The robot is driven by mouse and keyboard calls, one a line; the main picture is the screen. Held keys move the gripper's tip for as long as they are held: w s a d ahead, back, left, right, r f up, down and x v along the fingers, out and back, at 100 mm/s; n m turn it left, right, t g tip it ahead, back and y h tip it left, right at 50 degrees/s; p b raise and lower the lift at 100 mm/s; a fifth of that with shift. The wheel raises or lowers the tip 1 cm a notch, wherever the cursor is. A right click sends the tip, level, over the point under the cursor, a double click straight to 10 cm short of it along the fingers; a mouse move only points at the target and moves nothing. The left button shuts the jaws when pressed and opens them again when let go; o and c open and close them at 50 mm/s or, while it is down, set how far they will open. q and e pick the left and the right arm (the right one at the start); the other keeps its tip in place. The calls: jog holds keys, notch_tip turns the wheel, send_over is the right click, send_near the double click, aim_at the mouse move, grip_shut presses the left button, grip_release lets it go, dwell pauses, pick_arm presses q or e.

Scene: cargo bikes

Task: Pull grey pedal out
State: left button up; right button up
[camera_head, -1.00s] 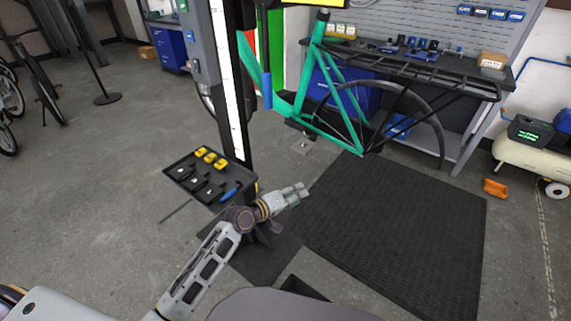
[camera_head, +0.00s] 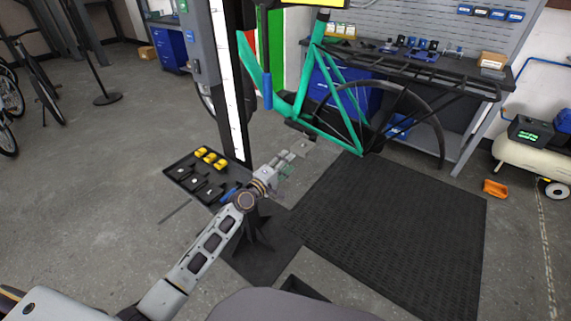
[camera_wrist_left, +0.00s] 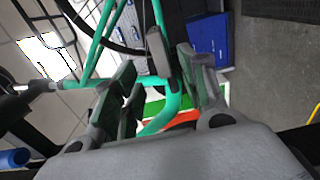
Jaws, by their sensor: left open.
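The green bike frame (camera_head: 341,132) hangs in the stand at upper centre. A dark pedal-like part (camera_head: 297,130) sits at its lower end; its grey colour is hard to make out here. My left gripper (camera_head: 285,160) is in front of and below it, apart from it, pointing up and right. In the left wrist view the open left gripper (camera_wrist_left: 158,95) has its two fingers spread, with a dark grey block (camera_wrist_left: 158,50) showing between the tips, likely the pedal. The green frame (camera_wrist_left: 160,115) shows behind the fingers. My right gripper is not in view.
A black tray (camera_head: 176,168) with yellow and black parts and a blue-handled tool stands left of my gripper, beside the stand post (camera_head: 228,85). A black mat (camera_head: 395,230) covers the floor at right. A workbench (camera_head: 465,82) stands behind the bike.

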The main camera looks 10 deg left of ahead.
aim_at(297, 153)
pick_arm(q)
jog(key=shift+w, duration=0.15)
jog(key=shift+x, duration=1.55)
jog(key=shift+w+d+b, duration=0.3)
jog(key=shift+w+b, duration=0.1)
jog(key=shift+w, duration=0.25)
jog(key=shift+w+d, duration=0.15)
jog(key=shift+w, duration=0.2)
jog(key=shift+b+x, duration=0.35)
jog(key=shift+x, duration=0.45)
jog(key=shift+b+x, duration=0.5)
jog(key=shift+x, duration=0.95)
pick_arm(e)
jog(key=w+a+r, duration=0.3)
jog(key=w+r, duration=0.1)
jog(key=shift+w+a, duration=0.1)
pick_arm(q)
grip_shut()
